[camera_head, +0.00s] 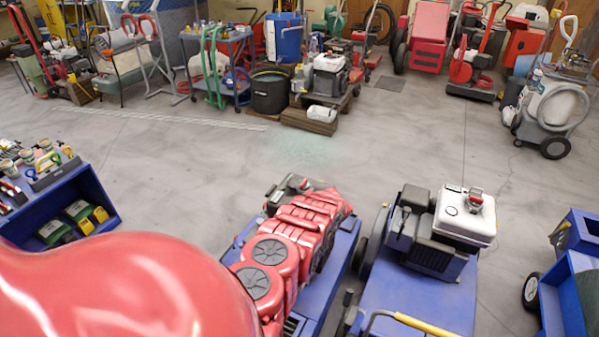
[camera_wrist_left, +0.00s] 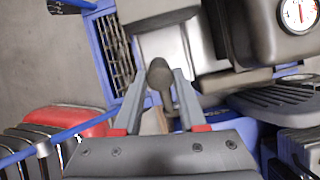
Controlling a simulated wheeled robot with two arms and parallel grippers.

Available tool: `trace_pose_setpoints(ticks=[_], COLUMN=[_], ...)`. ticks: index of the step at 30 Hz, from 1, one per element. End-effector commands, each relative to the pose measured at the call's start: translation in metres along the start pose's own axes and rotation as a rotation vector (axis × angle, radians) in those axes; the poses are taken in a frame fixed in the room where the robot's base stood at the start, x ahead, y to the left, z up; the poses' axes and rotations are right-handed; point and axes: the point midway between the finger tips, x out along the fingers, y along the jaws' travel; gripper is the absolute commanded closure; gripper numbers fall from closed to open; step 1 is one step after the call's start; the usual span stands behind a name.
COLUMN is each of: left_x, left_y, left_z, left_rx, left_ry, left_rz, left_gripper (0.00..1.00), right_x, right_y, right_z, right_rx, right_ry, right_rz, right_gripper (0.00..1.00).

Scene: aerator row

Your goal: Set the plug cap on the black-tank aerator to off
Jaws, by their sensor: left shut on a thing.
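In the left wrist view, my left gripper (camera_wrist_left: 160,82) has its two grey fingers on either side of a dark, rounded piece that looks like the plug cap (camera_wrist_left: 159,73). It is shut on this piece, and a narrow dark part runs down from it between the fingers. I cannot tell whether the cap is seated or apart from its seat. A dark grey tank or housing (camera_wrist_left: 252,30) with a round white gauge (camera_wrist_left: 299,14) is close by at the upper right. My right gripper is not in view.
A blue machine with a white tank (camera_head: 466,215) and a yellow-ended handle (camera_head: 428,326) stands on the right. A blue shelf (camera_head: 75,200) is at the left, and blue units (camera_head: 575,290) at the right edge.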

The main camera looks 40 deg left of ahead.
Motion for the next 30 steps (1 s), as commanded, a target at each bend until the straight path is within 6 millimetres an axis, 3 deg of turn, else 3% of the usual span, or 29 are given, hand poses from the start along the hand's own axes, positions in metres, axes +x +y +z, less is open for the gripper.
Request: trace_pose_setpoints(ticks=[12, 27, 28, 30], left_x=[-0.010, -0.012, -0.012, -0.012], left_y=[-0.003, -0.002, -0.002, -0.002], left_z=[-0.007, -0.007, -0.007, -0.007], left_rx=[0.007, 0.008, 0.008, 0.008], left_ry=[-0.168, -0.186, -0.186, -0.186], left_rz=[0.024, 0.028, 0.028, 0.029], left_gripper=[1.00, 1.00, 0.58, 0.45], right_x=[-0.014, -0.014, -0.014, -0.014], right_y=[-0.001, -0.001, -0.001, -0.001], right_z=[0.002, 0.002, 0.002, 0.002], right_rx=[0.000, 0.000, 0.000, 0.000], right_ry=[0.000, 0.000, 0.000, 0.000], right_rz=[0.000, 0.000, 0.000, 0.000], right_gripper=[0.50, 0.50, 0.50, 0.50])
